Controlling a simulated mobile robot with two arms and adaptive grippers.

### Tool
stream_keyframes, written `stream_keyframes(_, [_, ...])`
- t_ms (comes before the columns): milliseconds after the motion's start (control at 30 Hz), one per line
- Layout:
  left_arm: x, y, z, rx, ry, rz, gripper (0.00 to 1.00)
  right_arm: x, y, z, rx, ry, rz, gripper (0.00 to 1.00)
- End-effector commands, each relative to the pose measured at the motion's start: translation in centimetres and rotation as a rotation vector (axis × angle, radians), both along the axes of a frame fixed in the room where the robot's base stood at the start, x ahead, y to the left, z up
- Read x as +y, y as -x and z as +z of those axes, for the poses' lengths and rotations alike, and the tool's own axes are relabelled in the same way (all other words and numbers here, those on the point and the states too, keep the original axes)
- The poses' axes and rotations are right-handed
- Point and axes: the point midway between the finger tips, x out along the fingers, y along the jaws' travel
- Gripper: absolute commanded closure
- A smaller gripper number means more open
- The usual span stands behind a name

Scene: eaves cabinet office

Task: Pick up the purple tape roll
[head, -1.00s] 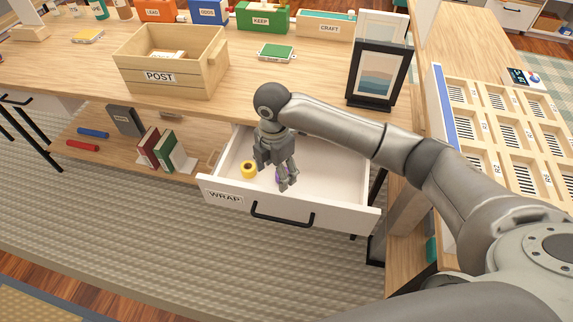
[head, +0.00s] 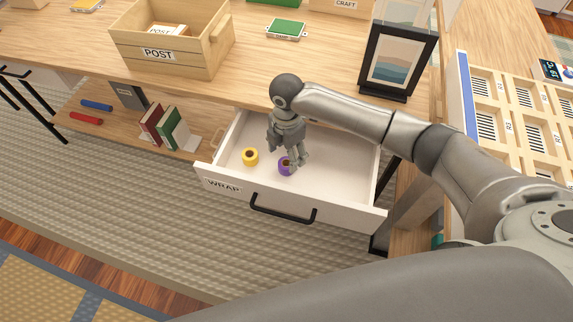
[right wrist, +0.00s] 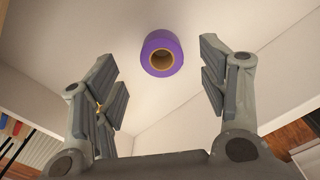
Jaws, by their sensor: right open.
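The purple tape roll (head: 285,167) lies in the open white drawer labelled WRAP (head: 335,205). In the right wrist view the purple tape roll (right wrist: 162,54) shows whole, with its tan core facing up, between and beyond the two fingers. My right gripper (head: 287,158) reaches down into the drawer and partly covers the roll in the head view. In the right wrist view my right gripper (right wrist: 160,80) is open and empty, its fingers wide apart. My left gripper is not in view.
A yellow tape roll (head: 250,156) lies in the drawer left of the purple one. The drawer walls surround both rolls. The desk edge overhangs behind, with a POST crate (head: 185,63) and a picture frame (head: 397,62) on top. Books (head: 165,128) stand on the shelf at left.

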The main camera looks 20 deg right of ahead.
Motion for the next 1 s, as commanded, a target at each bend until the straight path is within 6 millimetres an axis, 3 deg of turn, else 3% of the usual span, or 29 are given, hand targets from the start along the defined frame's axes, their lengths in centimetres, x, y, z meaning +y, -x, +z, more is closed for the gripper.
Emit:
stream_keyframes(233, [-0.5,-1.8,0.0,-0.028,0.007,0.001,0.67,0.1,0.2,-3.7,0.003,0.001,0.001,0.33])
stream_keyframes(533, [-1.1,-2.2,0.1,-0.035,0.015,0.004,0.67,0.1,0.2,-4.3,0.001,0.0,0.001,0.33])
stream_keyframes(900, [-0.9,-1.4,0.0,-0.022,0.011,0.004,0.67,0.1,0.2,-4.2,0.001,0.0,0.0,0.79])
stream_keyframes(1000, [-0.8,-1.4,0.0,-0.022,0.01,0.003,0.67,0.1,0.2,-4.2,0.001,0.0,0.0,0.79])
